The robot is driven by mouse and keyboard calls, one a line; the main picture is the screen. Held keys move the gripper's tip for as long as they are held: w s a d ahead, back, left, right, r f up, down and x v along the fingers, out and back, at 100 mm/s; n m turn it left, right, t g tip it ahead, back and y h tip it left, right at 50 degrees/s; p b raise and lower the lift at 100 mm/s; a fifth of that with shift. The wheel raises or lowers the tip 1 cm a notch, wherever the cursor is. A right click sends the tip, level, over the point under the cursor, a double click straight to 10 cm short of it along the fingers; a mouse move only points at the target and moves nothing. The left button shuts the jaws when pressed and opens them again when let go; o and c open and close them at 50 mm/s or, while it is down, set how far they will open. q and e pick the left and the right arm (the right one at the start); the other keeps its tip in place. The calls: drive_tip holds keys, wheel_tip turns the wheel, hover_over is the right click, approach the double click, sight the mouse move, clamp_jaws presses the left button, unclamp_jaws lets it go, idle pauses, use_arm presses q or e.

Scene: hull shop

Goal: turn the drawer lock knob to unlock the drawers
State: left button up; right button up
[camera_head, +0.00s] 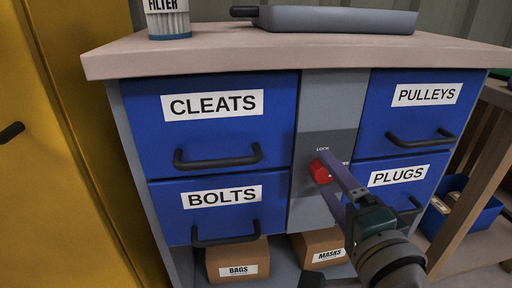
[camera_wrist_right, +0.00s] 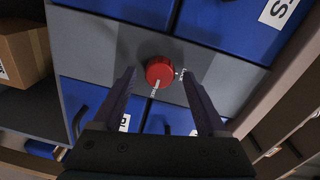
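The red lock knob (camera_head: 320,172) sits on a grey panel (camera_head: 329,101) between the drawer columns. A small LOCK label is above it; another label to its right is partly hidden by a finger. In the right wrist view the knob (camera_wrist_right: 159,71) lies between the fingertips, with a gap on each side. My right gripper (camera_head: 328,172) is open, its fingers reaching toward the knob from the lower right. The blue drawers, CLEATS (camera_head: 222,138), BOLTS (camera_head: 170,214), PULLEYS (camera_head: 385,125) and PLUGS (camera_head: 428,170), look closed.
A filter can (camera_head: 168,24) and a grey tray (camera_head: 337,20) stand on the bench top (camera_head: 225,50). Cardboard boxes BAGS (camera_head: 222,256) and MASKS (camera_head: 318,241) are on the shelf below. A yellow cabinet (camera_head: 80,130) stands left, a wooden rack (camera_head: 480,180) right.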

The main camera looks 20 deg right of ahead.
drive_tip(key=p+v, duration=0.2)
drive_tip(key=v, duration=0.8)
idle(0.3)
